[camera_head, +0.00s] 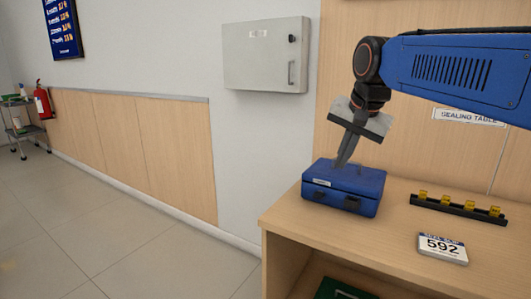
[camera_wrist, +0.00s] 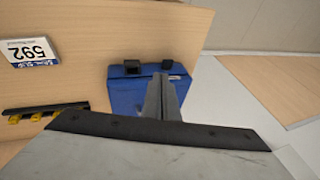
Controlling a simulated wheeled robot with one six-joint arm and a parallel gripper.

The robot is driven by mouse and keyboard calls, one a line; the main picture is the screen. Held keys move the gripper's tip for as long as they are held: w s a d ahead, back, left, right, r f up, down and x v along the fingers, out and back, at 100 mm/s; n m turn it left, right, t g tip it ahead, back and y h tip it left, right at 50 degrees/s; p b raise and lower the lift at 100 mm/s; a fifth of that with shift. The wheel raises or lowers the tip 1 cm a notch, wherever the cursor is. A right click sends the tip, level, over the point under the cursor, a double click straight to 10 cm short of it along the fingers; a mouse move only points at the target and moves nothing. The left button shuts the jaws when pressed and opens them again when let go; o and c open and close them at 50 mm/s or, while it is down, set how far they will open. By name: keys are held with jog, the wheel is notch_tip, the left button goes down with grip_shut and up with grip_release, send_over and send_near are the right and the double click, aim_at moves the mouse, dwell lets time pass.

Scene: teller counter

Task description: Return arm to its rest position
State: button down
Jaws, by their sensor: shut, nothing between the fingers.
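My arm reaches in from the right in the head view, and my gripper (camera_head: 341,163) points down at the blue case (camera_head: 343,190). Its fingers are together with nothing between them. The fingertips are over the case's lid; I cannot tell whether they touch it. The case is closed and sits near the left end of the wooden table (camera_head: 400,258), with two dark latches on its front. In the wrist view the case (camera_wrist: 125,97) lies behind my gripper (camera_wrist: 164,82), which hides part of it.
A black rack (camera_head: 458,209) with several yellow pieces and a white card (camera_head: 442,248) reading 592 lie on the table to the right. A grey wall cabinet (camera_head: 266,55) hangs behind. The floor (camera_head: 130,240) at left is clear. A fire extinguisher (camera_head: 43,102) and a cart (camera_head: 22,125) stand far left.

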jog(key=s+d+f+n, duration=0.2)
jog(key=s+f+n, duration=0.2)
jog(key=s+f, duration=0.7)
jog(key=s+d+f+n, duration=0.2)
jog(key=s+f+n, duration=0.2)
jog(key=s+f, duration=0.7)
notch_tip(320, 180, down, 2)
jog(key=shift+s+d+f+h, duration=0.1)
jog(key=shift+s+d+h, duration=0.05)
jog(key=shift+s+h, duration=0.15)
